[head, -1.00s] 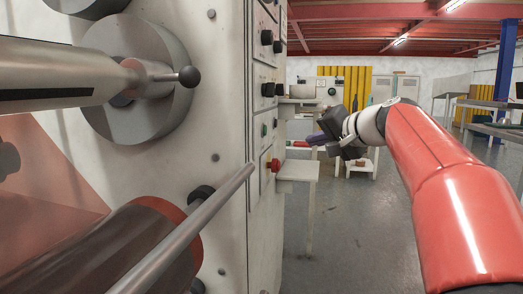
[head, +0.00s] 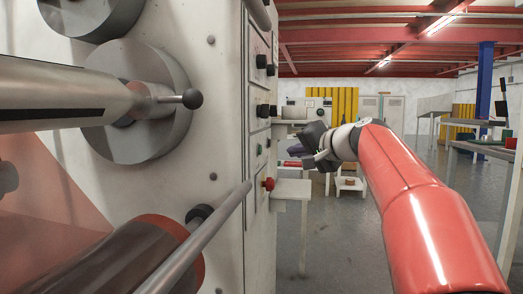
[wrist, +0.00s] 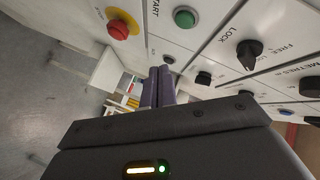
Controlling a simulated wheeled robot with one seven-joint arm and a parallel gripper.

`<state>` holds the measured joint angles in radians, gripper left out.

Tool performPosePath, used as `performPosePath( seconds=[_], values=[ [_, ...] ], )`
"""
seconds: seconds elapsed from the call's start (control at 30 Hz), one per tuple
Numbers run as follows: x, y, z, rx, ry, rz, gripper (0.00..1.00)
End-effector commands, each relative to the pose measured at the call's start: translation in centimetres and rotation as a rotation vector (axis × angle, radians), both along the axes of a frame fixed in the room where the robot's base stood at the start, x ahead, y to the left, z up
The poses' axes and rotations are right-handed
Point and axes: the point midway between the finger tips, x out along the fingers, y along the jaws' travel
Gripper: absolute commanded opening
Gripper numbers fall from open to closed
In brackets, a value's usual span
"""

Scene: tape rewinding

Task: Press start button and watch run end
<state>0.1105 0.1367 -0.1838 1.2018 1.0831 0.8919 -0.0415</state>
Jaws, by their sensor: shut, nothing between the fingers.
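The green start button (wrist: 184,17) is on the white control panel at the top of the wrist view, beside the word START. In the head view a small green button (head: 259,149) is on the machine's side panel. My gripper (wrist: 158,72) is shut and empty, its dark fingers side by side, apart from the green button in the wrist picture. The exact gap to the panel cannot be told.
A red stop button (wrist: 120,25) on a yellow ring sits left of the start button. A black LOCK/FREE knob (wrist: 249,51) is to its right. The machine's rollers (head: 140,100) fill the left of the head view. Open floor (head: 345,240) lies to the right.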

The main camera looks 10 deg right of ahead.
Motion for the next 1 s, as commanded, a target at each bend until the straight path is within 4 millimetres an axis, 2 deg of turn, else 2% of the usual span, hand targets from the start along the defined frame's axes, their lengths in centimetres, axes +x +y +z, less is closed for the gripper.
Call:
performPosePath(
  seconds=[0.2, 0.4, 1.0],
  values=[
    [0.9, 2.9, 0.1, 0.000, 0.002, 0.002, 0.00],
    [1.4, 4.3, 0.0, 0.000, 0.002, 0.000, 0.00],
    [1.5, 4.6, 0.0, -0.001, 0.001, -0.001, 0.00]
  ],
)
